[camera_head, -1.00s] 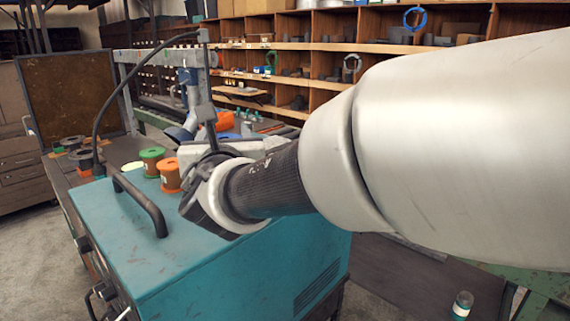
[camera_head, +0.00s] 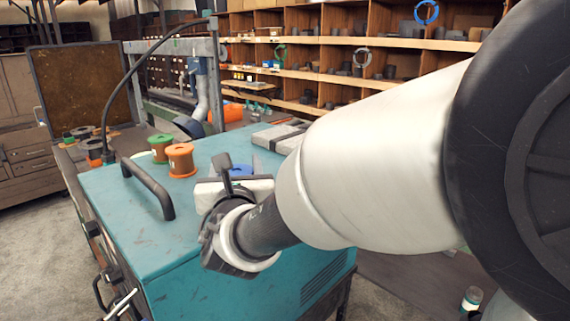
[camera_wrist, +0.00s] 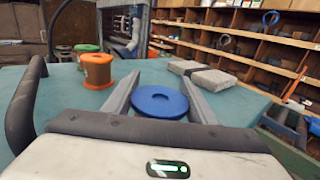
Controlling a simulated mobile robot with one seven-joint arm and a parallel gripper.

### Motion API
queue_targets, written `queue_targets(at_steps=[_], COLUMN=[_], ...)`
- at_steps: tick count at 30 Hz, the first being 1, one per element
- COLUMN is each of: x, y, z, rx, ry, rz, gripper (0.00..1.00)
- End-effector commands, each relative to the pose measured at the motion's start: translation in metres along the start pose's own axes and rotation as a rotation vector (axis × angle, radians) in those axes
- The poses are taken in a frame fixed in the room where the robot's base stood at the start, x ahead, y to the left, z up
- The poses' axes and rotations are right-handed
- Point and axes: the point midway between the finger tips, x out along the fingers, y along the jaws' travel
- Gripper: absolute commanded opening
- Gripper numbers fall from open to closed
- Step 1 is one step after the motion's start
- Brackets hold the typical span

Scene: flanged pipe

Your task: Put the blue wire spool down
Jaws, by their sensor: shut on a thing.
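The blue wire spool (camera_wrist: 160,102) sits between the two fingers of my gripper (camera_wrist: 153,82), with its round flange facing up in the wrist view. My gripper is shut on it. In the head view, the spool (camera_head: 240,170) is mostly hidden behind my gripper (camera_head: 236,178), over the teal cabinet top (camera_head: 125,200). I cannot tell whether the spool touches that top.
An orange spool (camera_head: 181,160) and a green spool (camera_head: 160,148) stand on the cabinet, left of my gripper. Grey blocks (camera_wrist: 205,76) lie beyond it to the right. A black handle (camera_head: 150,190) rises near the left edge. Shelves (camera_head: 330,60) stand behind.

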Motion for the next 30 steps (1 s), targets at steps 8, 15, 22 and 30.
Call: queue_targets(at_steps=[8,15,22,30], x=[0.0,0.0,-0.01,-0.066], y=[0.0,0.0,0.0,0.001], z=[-0.002,-0.002,0.001,0.002], rx=[0.0,0.0,0.0,0.0], ry=[0.001,0.001,0.001,-0.001], rz=[0.0,0.0,0.001,0.003], gripper=[0.66,0.7,0.7,0.7])
